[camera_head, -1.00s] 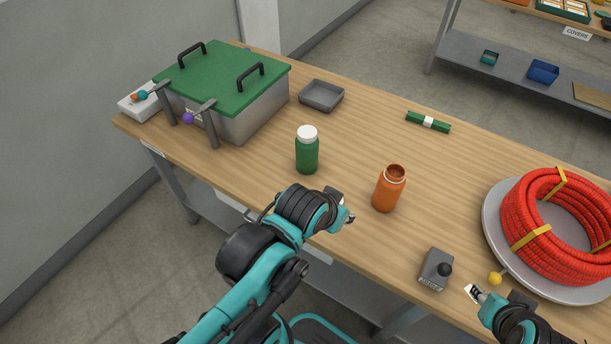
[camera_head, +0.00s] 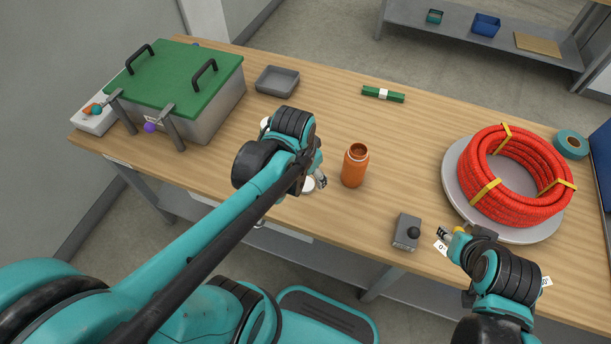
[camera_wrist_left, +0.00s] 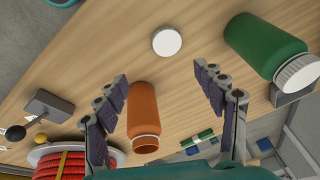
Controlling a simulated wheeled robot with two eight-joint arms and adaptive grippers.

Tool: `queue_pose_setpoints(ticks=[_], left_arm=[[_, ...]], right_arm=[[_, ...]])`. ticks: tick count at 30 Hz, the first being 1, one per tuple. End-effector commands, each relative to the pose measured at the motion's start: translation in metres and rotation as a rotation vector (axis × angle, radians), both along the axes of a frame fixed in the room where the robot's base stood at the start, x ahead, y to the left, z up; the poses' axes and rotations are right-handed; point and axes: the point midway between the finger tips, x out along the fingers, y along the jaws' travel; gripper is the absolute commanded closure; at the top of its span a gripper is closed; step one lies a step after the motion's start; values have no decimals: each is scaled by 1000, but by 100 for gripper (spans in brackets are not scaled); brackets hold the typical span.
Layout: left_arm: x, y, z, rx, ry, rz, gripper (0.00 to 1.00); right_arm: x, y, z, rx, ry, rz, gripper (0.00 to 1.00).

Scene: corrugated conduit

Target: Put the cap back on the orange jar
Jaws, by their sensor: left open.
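The orange jar (camera_head: 354,167) stands upright and uncapped on the table, its dark mouth showing. It also shows in the left wrist view (camera_wrist_left: 143,108). A white round cap (camera_head: 308,185) lies flat on the table left of the jar, partly behind my left gripper. The whole cap shows in the left wrist view (camera_wrist_left: 167,41). My left gripper (camera_head: 320,179) is open and empty, beside the jar and near the cap. In the left wrist view its spread fingers (camera_wrist_left: 161,76) point towards the cap. My right gripper (camera_head: 446,237) is at the table's front edge; its jaws are too small to judge.
A green jar with a white lid (camera_wrist_left: 265,48) stands near the cap, mostly hidden behind my left arm in the head view. A grey control box (camera_head: 406,232) and a red conduit coil (camera_head: 513,176) are to the right. A green-lidded box (camera_head: 172,78) is at the left.

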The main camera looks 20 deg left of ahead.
Motion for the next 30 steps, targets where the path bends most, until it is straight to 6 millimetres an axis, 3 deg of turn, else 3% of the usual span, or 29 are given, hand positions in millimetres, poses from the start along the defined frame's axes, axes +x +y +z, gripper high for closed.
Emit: queue_pose_setpoints(ticks=[1, 3, 9, 24, 30], left_arm=[[10, 3, 6, 11, 49, -42, 30], [18, 5, 0, 23, 114, -106, 30], [29, 11, -18, 31, 243, -236, 30], [31, 13, -29, 30, 284, -279, 30], [31, 13, -49, 30, 283, -279, 30]], right_arm=[[0, 0, 17, 0, 0, 0, 60], [0, 0, 26, 0, 0, 0, 60], [0, 0, 44, 0, 0, 0, 60], [0, 0, 46, 0, 0, 0, 60], [0, 0, 37, 0, 0, 0, 60]])
